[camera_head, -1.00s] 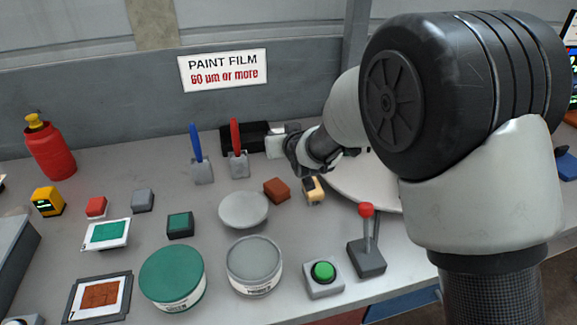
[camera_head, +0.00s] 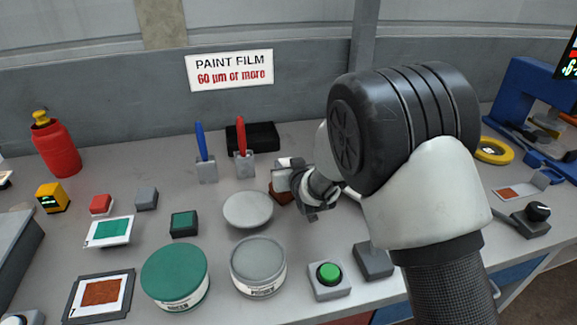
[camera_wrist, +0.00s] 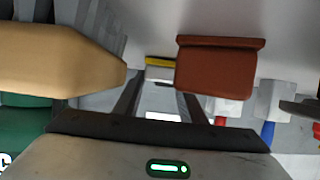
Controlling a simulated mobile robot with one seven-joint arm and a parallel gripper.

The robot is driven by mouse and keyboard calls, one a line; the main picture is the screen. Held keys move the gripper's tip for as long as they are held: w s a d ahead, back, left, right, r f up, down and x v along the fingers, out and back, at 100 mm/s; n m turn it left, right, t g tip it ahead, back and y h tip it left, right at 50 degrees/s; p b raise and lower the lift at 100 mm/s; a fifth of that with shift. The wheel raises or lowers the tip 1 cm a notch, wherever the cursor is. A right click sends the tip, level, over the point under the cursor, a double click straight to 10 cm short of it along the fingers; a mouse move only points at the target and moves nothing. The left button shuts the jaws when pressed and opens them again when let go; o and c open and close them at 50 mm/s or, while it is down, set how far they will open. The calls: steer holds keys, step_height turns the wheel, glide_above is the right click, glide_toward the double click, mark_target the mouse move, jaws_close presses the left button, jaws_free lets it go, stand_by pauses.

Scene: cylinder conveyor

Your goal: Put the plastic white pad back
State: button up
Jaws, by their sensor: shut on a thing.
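My gripper (camera_head: 291,174) is low over the middle of the table, just behind and right of the pale round disc. It is shut on a small pale piece, which I take to be the white pad (camera_head: 282,180). In the wrist view a light grey-white piece (camera_wrist: 159,73) with a yellow edge shows between the fingers (camera_wrist: 160,88).
The pale disc (camera_head: 248,209), grey can (camera_head: 258,262) and green can (camera_head: 175,270) stand in front. Blue-handled (camera_head: 201,142) and red-handled (camera_head: 241,134) tools stand behind, by a black box (camera_head: 262,136). A green button (camera_head: 329,273) is near the front edge. My arm hides the right-middle table.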

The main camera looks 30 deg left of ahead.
steer(key=shift+f, duration=0.15)
steer(key=o, duration=1.1)
steer(key=shift+o, duration=0.2)
